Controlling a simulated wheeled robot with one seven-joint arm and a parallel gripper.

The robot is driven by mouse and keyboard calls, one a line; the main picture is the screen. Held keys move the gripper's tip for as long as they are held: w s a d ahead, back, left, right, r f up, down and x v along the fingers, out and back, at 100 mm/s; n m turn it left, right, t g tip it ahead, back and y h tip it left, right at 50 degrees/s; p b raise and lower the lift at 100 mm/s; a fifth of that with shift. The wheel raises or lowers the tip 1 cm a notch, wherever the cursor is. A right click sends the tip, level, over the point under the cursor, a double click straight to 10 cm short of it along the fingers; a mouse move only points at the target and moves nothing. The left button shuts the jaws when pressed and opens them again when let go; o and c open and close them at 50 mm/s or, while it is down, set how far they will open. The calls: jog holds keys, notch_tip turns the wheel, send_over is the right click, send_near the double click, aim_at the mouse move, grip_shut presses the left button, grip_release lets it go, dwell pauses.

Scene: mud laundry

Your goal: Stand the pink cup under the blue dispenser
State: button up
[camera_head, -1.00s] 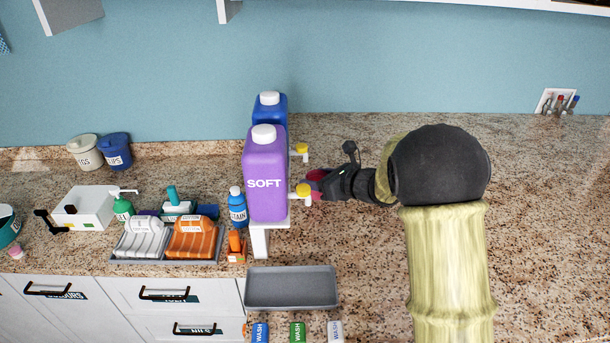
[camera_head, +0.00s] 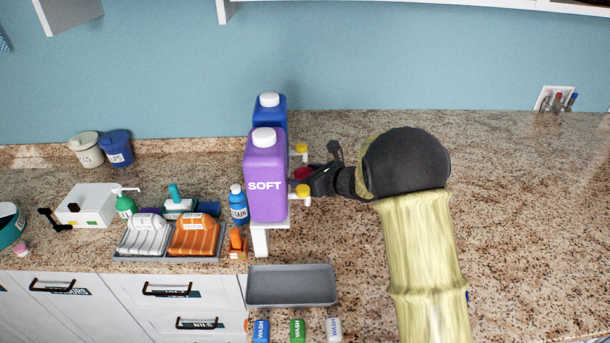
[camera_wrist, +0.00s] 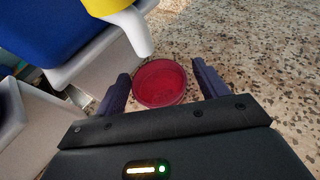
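The pink cup (camera_wrist: 160,84) is upright between the two fingers of my gripper (camera_wrist: 163,88) in the wrist view, its round opening facing up. In the head view a small dark red part of the cup (camera_head: 305,172) shows at the tip of my gripper (camera_head: 312,178). The blue dispenser (camera_head: 270,104) stands behind the purple one, mostly hidden by it. In the wrist view its blue body (camera_wrist: 50,25) and white spout (camera_wrist: 137,35) are at upper left, the spout tip close to the cup's far rim. Whether the cup touches the counter is unclear.
The purple SOFT dispenser (camera_head: 265,172) stands in front, its yellow-topped tap (camera_head: 303,190) close to my gripper. A grey tray (camera_head: 291,286) lies in front of the dispensers. The counter to the right is clear.

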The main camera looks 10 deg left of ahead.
jog(key=shift+r, duration=0.1)
jog(key=shift+s+d, duration=0.15)
jog(key=shift+d, duration=0.1)
jog(key=b+v, duration=0.3)
jog(key=v, duration=0.8)
jog(key=shift+d+r+b, duration=0.15)
jog(key=shift+d+b, duration=0.05)
jog(key=shift+b, duration=0.15)
